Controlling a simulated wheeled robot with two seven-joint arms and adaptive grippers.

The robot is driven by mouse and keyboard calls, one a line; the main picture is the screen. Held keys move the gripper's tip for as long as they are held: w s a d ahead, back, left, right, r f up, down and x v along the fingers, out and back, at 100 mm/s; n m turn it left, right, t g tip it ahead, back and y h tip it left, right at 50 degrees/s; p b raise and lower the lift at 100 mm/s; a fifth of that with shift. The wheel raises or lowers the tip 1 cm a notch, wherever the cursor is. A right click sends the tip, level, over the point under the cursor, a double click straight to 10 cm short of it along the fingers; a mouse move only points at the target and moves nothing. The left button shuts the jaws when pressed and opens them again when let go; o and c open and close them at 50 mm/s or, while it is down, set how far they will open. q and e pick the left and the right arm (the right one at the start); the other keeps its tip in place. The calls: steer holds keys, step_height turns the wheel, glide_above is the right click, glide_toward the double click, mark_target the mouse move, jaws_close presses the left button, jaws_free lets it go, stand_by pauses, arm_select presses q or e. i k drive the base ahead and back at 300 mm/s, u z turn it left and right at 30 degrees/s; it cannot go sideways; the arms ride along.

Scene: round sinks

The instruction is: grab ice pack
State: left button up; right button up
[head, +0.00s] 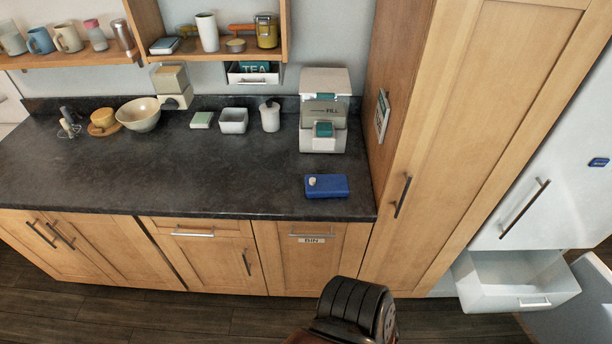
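The ice pack (327,187) is a blue, flat rectangular block with a small whitish cap at its left end. It lies on the dark countertop (230,180) near the front right edge, in front of the white dispenser. Nothing touches it from above. A black ridged part of my own body shows at the bottom centre, below the counter edge. No fingertips of either gripper show.
The white dispenser (324,110) stands behind the ice pack. A tall wooden cabinet (440,120) rises at the right. Beyond it, a white drawer (515,280) is pulled out. A bowl (139,114) and small containers line the counter's back; its front middle is clear.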

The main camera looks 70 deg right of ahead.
mark_target(337, 185)
steer(key=z, duration=0.55)
steer(key=i, duration=1.05)
steer(key=z, duration=0.85)
